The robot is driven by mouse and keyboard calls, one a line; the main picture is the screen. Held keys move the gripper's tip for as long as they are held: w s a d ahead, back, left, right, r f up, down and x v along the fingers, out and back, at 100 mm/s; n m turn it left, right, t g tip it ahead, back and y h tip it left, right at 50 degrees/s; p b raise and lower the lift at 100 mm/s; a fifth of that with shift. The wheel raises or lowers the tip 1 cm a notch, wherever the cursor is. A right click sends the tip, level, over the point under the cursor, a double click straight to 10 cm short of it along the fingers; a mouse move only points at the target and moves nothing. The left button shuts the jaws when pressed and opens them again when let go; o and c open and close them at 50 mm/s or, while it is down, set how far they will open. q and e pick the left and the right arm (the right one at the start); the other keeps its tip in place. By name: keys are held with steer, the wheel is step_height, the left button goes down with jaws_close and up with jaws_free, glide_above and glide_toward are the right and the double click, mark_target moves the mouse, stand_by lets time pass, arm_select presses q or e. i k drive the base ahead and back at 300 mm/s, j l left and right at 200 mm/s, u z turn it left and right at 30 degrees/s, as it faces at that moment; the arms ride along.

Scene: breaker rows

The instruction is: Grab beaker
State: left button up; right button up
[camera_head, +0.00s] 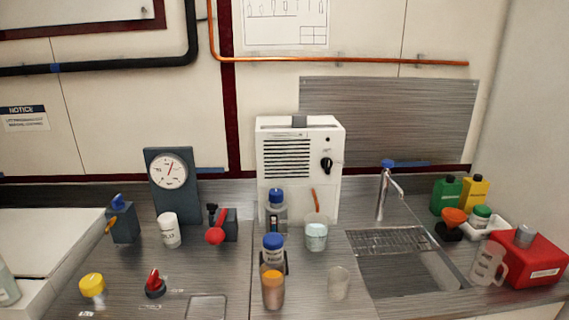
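A clear beaker (316,234) with pale bluish contents stands upright on the metal counter, in front of the white box unit. An orange stick rises at its back; I cannot tell whether it is inside the beaker. A second, smaller clear vessel (339,283), seemingly an empty beaker, stands nearer the front edge, left of the sink. A translucent handled jug (487,264) stands right of the sink. Neither of my grippers shows in the head view.
Blue-capped bottles (273,250) and an orange-brown jar (272,289) stand close left of the beaker. The sink (400,275) and faucet (383,190) are to the right, with a red container (525,262) beyond. The white unit (299,160) blocks behind.

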mark_target(315, 233)
steer(key=i+l, duration=0.1)
steer(key=l, duration=0.2)
steer(key=i+l, duration=0.15)
steer(key=l, duration=0.2)
steer(key=i+l, duration=0.1)
steer(key=l, duration=0.2)
steer(key=i+l, duration=0.1)
steer(key=l, duration=0.25)
steer(key=i+u, duration=0.05)
